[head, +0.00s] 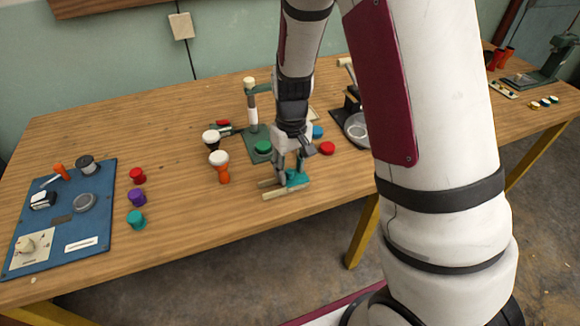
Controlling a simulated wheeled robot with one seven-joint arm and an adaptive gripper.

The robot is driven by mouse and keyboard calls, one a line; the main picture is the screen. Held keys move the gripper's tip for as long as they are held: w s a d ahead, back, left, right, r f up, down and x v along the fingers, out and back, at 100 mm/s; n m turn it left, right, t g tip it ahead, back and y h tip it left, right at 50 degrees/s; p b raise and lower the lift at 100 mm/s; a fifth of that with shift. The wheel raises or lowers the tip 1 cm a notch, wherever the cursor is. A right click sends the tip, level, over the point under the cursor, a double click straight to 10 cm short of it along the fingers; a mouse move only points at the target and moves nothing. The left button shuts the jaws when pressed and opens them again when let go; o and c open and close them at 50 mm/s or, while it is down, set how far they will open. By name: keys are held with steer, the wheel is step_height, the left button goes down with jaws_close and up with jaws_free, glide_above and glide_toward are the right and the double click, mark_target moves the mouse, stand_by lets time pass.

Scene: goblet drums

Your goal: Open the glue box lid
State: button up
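My gripper (288,178) points down near the front edge of the wooden table. Its fingers are close around or just above a small teal piece (297,179) on a pale wooden cradle (287,194). Whether they touch the piece is too small to tell. I cannot identify a glue box or its lid with certainty. A round grey tin-like thing (84,203) lies on the blue board at the left. A round grey dish (358,128) is partly hidden behind my arm.
The blue board (92,228) holds a spool (86,165) and small tools. Red (137,176), purple (136,197) and teal (136,220) pieces stand beside it. Goblet drums (219,167) stand left of my gripper. A green press (252,110) is behind it.

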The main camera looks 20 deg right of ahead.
jaws_close()
steer(key=shift+a+p, duration=0.55)
steer(key=shift+a, duration=2.5)
jaws_free()
step_height(320, 180, up, 12)
steer(key=shift+d, duration=0.15)
